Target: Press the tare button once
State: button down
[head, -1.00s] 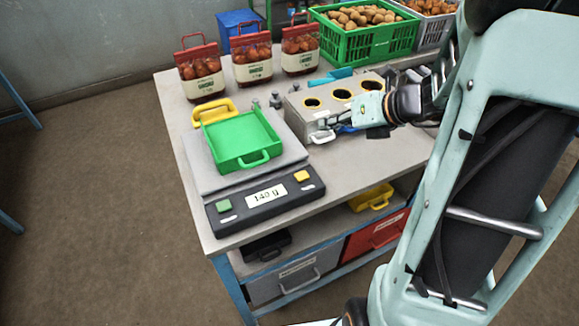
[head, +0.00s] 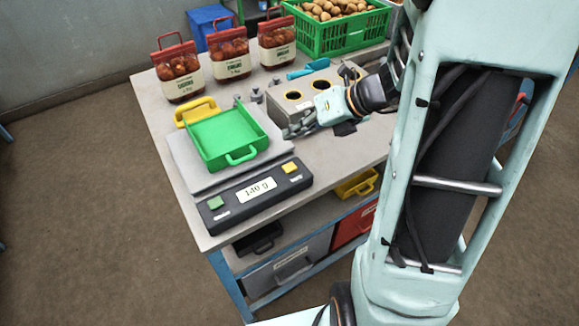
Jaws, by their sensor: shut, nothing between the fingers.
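The scale (head: 240,207) stands at the front left of the table, with a dark front panel. Its display (head: 257,190) seems to read 130 g. A green button (head: 215,203) is on the panel's left and a yellow button (head: 290,167) on its right. The labels beside them are too small to read, so I cannot tell which is tare. A green tray (head: 226,140) with handles sits on the scale's plate. My gripper (head: 292,132) is shut and empty. It is just right of the green tray, behind and above the yellow button, apart from both buttons.
A grey box with round holes (head: 304,92) stands behind my gripper. Several metal weights (head: 257,95) and a yellow-handled item (head: 196,110) are near the tray. Red-topped sacks (head: 229,58) and a green crate of potatoes (head: 335,32) line the back. The table's right front is clear.

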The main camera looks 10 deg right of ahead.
jog(key=b, duration=0.7)
send_over(293, 167)
notch_tip(293, 167, down, 7)
jog(key=shift+f, duration=0.15)
jog(key=shift+f+b, duration=0.35)
jog(key=shift+f, duration=0.2)
jog(key=shift+f, duration=0.15)
dwell(0.4)
jog(key=shift+f, duration=0.25)
jog(key=shift+f+b, duration=0.4)
jog(key=shift+f, duration=0.1)
dwell(0.6)
dwell(0.3)
jog(key=shift+r+p, duration=0.9)
jog(key=shift+p, duration=0.1)
